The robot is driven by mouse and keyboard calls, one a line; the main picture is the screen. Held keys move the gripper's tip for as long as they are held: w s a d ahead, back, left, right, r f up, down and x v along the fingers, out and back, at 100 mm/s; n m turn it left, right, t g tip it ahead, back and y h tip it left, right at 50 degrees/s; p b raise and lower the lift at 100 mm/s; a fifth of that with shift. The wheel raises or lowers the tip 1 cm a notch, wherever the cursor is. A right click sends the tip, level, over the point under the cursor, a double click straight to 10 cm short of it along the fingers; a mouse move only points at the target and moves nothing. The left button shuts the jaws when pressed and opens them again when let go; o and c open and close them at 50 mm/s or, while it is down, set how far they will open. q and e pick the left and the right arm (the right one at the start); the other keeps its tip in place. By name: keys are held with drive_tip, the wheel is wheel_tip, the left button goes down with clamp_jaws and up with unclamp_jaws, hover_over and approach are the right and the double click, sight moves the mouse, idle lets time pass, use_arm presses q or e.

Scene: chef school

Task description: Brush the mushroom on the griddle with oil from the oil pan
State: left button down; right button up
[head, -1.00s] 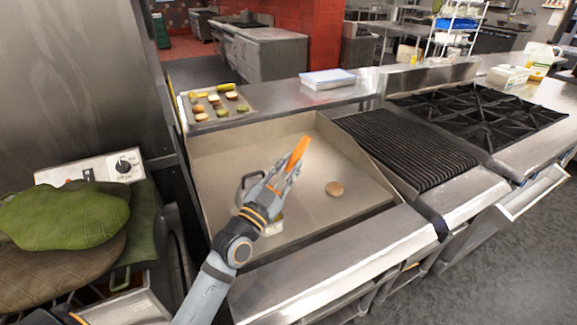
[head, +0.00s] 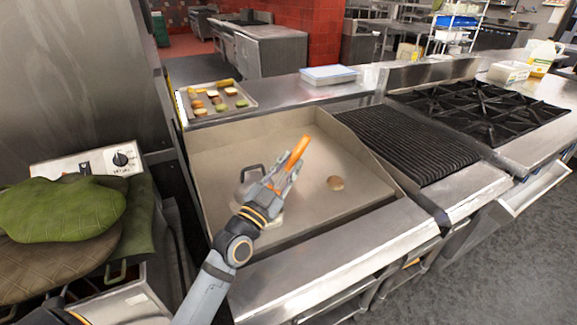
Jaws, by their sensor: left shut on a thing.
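My left gripper (head: 283,178) is shut on an orange-handled brush (head: 297,153) and holds it over the griddle (head: 225,150). The orange handle points up and away; the bristle end is hidden by the gripper. The small brown mushroom (head: 335,183) lies on the griddle to the right of the gripper, apart from it. My right gripper is not in view.
A tray of vegetable pieces (head: 186,118) sits on the back ledge, with a white container (head: 328,76) right of it. A ribbed grill (head: 405,145) and gas burners (head: 480,110) are to the right. Green oven mitts (head: 62,210) lie at left.

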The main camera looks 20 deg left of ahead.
use_arm(q)
drive_tip(key=shift+f, duration=0.2)
idle(1.1)
drive_tip(key=shift+f+b, duration=0.2)
drive_tip(key=shift+b, duration=0.3)
idle(0.6)
drive_tip(key=shift+s+f+b, duration=0.1)
drive_tip(key=shift+f+b, duration=0.15)
drive_tip(key=shift+b, duration=0.15)
idle(2.1)
wheel_tip(320, 180, up, 7)
drive_tip(key=p, duration=0.6)
drive_tip(key=shift+r, duration=0.2)
drive_tip(key=shift+f, duration=0.15)
idle(0.3)
drive_tip(key=f+b, duration=0.6)
drive_tip(key=shift+w, duration=0.2)
